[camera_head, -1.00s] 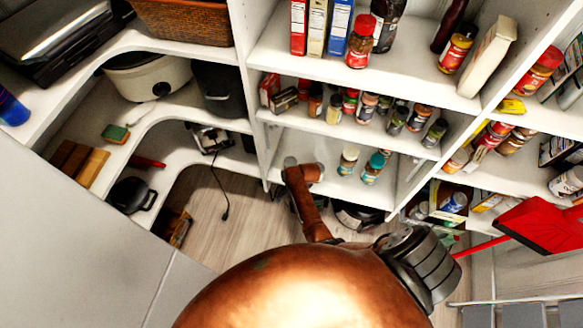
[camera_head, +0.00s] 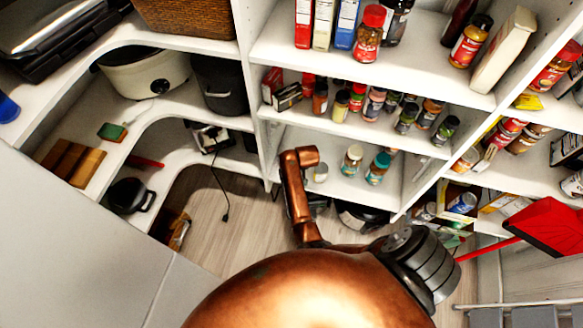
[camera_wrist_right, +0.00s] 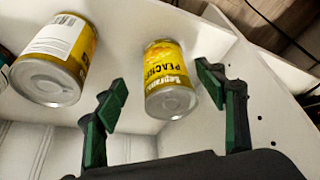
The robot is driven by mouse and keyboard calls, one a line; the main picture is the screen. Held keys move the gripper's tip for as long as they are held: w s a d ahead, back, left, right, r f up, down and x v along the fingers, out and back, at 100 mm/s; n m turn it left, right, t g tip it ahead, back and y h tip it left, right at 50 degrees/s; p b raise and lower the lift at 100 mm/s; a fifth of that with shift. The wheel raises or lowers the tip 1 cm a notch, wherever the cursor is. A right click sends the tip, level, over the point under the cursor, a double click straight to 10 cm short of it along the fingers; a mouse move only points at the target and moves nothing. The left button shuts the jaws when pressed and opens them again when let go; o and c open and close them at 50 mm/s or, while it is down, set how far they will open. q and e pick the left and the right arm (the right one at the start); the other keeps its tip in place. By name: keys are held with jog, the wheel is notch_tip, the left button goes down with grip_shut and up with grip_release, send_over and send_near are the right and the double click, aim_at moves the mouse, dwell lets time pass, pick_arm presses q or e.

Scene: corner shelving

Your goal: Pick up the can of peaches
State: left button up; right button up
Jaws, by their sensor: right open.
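The can of peaches (camera_wrist_right: 165,65) has a yellow label with "PEACHES" on it and a grey metal end. It shows in the middle of the right wrist view, on a white shelf. My right gripper (camera_wrist_right: 163,82) is open, with its black and green fingers on either side of the can and no clear contact. In the head view, a small pale can (camera_head: 321,173) shows beside my copper arm on the lower shelf; its label is unreadable there. The right gripper is hidden in the head view. My left gripper is not in view.
A second yellow can (camera_wrist_right: 57,58) with a white label stands close left of the peaches. A shelf of spice jars (camera_head: 373,104) is above. A red dustpan (camera_head: 545,226) is at right.

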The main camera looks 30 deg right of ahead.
jog(key=b+x, duration=0.2)
jog(key=x, duration=0.1)
jog(key=b+x, duration=0.1)
jog(key=x, duration=0.1)
jog(key=shift+w+a+f, duration=0.1)
jog(key=shift+w+a, duration=0.1)
jog(key=shift+a, duration=0.1)
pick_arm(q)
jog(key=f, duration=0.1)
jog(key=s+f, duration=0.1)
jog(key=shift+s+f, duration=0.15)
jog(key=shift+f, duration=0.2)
pick_arm(e)
jog(key=shift+r, duration=0.2)
jog(key=shift+c, duration=0.7)
